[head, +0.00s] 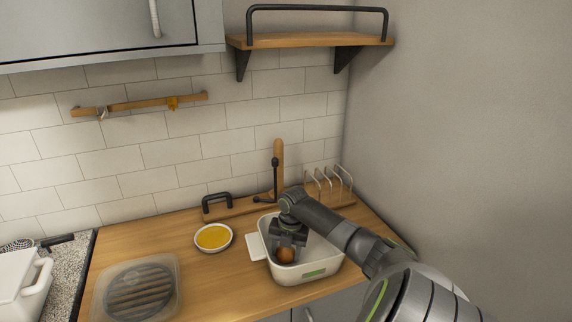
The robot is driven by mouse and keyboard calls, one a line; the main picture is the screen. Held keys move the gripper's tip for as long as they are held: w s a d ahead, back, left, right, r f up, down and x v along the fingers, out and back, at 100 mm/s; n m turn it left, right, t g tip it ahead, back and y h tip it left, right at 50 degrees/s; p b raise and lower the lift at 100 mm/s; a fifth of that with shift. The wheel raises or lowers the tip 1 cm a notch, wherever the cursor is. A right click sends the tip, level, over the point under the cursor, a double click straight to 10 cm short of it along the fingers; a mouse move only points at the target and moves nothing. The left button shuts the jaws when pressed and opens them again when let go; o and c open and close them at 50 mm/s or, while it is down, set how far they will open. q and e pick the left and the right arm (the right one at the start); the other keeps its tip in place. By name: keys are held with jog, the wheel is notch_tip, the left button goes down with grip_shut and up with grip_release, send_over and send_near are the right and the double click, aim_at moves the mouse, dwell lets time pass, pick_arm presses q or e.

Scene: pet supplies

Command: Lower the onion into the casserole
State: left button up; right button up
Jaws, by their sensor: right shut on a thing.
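The onion (286,255) is brown and round. My right gripper (287,248) points down and is shut on it. The onion is within the outline of a white, deep rectangular dish (322,268) with a green patch on its front and a flat white tab at its left. I cannot tell whether the onion touches the dish's floor. A second white vessel with a side handle (22,284) is cut off at the left edge; which of the two is the casserole is not certain from this view. My left gripper is not in view.
A bowl of yellow contents (213,237) and a clear-edged container with dark ridges (138,288) stand on the wooden counter (205,277). A wooden rack with metal loops (343,191) stands behind my right arm. A wall shelf (310,40) hangs above.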

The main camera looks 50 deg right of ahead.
aim_at(292, 252)
jog(key=o, duration=1.1)
jog(key=r+b, duration=0.1)
jog(key=r, duration=0.4)
jog(key=s+r+b, duration=0.1)
jog(key=r, duration=0.5)
jog(key=r+b, duration=0.1)
jog(key=r, duration=0.5)
jog(key=shift+s+d+r, duration=0.15)
jog(key=shift+s+d, duration=0.2)
jog(key=shift+d, duration=0.05)
